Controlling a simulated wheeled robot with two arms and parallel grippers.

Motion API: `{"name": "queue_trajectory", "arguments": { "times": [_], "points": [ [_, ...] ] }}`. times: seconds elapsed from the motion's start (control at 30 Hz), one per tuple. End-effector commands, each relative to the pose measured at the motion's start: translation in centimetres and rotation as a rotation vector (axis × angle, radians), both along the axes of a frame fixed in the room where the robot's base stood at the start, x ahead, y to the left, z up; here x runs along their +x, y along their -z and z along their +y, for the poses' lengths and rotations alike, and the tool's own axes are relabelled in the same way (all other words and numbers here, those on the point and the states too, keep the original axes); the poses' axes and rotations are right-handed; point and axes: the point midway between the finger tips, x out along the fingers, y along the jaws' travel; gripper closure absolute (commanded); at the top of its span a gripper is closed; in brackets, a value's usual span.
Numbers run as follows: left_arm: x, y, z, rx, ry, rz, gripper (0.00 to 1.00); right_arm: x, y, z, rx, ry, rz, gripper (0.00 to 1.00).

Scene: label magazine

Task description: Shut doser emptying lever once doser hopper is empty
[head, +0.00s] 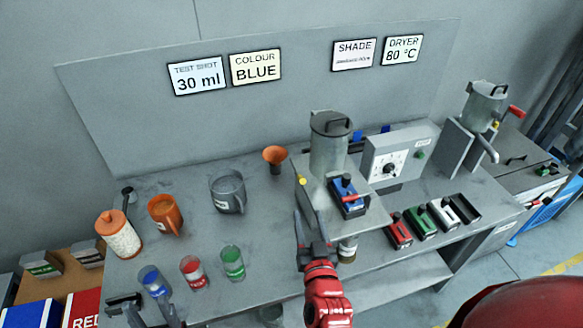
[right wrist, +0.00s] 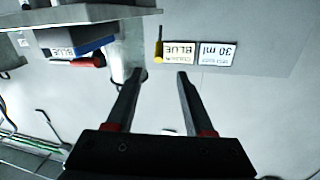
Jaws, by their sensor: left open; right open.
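The doser (head: 330,150) stands on a raised shelf, a grey cylindrical hopper with a dark lid; its contents are hidden. A blue block with a red handle (head: 348,198) sits at its front; it also shows in the right wrist view (right wrist: 82,48), labelled BLUE. A yellow-tipped lever (head: 301,181) is at the doser's left side. In the right wrist view the yellow lever (right wrist: 158,50) stands beyond and between my fingertips, apart from them. My right gripper (head: 310,215) is open and empty below the lever. My left gripper (head: 145,308) is open at the bottom left, away from the doser.
A small jar (head: 347,250) stands under the doser shelf. Red, green and white blocks (head: 421,222) line the right front. Cups (head: 191,272), jugs (head: 227,192) and an orange funnel (head: 275,157) stand left. A second hopper (head: 485,106) is at the right.

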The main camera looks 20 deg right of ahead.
Motion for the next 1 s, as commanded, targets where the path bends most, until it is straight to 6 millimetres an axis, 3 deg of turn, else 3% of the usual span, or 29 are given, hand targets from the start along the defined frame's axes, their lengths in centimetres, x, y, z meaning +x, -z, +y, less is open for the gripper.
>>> {"name": "queue_trajectory", "arguments": {
  "times": [0.13, 0.6, 0.8, 1.0],
  "points": [
    [0.0, 1.0, 0.0, 0.0, 0.0, 0.0, 0.47, 2.3, 0.0, -0.6, -0.004, 0.007, -0.011, 0.47],
    [0.0, -2.4, 0.0, 0.0, 0.0, 0.0, 0.47, 11.9, -0.6, -2.0, -0.002, 0.003, -0.007, 0.47],
    [0.0, -3.4, 0.0, 0.0, 0.0, 0.0, 0.47, 14.8, -0.4, -2.4, -0.002, 0.002, -0.006, 0.47],
    [0.0, -3.8, 0.0, 0.0, 0.0, 0.0, 0.47, 16.2, -0.2, -2.6, -0.002, 0.003, -0.006, 0.47]
  ]
}}
